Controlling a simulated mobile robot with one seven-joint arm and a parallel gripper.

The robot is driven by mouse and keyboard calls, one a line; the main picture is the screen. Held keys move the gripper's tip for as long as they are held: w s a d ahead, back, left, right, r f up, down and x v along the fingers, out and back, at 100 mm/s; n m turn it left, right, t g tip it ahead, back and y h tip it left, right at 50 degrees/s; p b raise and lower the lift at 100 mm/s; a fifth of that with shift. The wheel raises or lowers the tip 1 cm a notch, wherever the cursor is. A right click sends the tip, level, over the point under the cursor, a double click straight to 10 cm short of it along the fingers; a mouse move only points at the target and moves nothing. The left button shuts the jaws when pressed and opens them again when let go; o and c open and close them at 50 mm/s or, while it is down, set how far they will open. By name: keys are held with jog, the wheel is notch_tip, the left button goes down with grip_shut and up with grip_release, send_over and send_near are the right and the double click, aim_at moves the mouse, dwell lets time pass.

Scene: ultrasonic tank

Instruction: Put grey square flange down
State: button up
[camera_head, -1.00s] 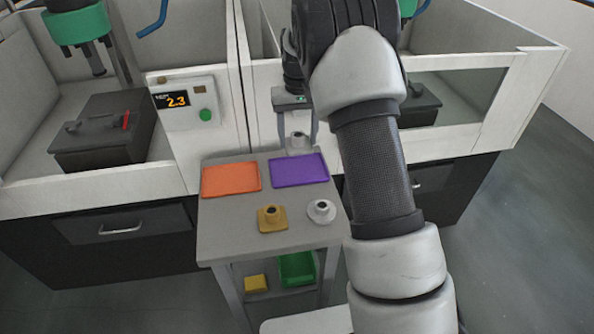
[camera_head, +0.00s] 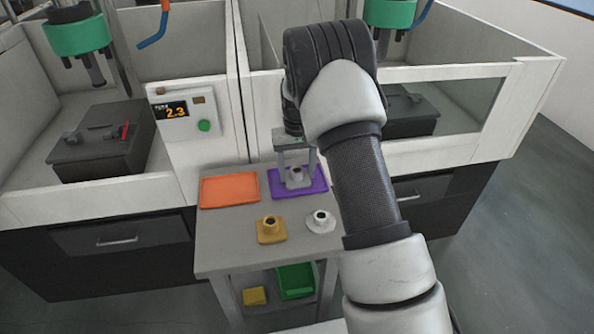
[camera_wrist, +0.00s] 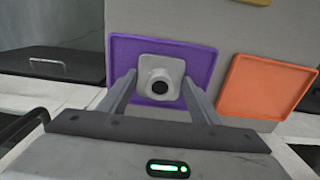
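The grey square flange (camera_head: 295,175), a light grey plate with a round hub and dark bore, is at the purple tray (camera_head: 277,194). In the wrist view the flange (camera_wrist: 160,72) is between my two fingers, hub facing the camera, over the middle of the purple tray (camera_wrist: 207,58). My gripper (camera_head: 297,178) points down there, and in the wrist view its fingertips (camera_wrist: 160,80) lie close against both sides of the flange. It looks shut on the flange. I cannot tell whether the flange touches the tray floor.
An orange tray (camera_head: 230,190) lies left of the purple one. A yellow square flange (camera_head: 270,230) and a pale round flange (camera_head: 320,221) stand in front on the grey table (camera_head: 222,240). A green bin (camera_head: 296,281) and a yellow block (camera_head: 254,296) are on the shelf below.

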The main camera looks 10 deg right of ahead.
jog(key=o, duration=0.5)
jog(key=shift+c, duration=0.2)
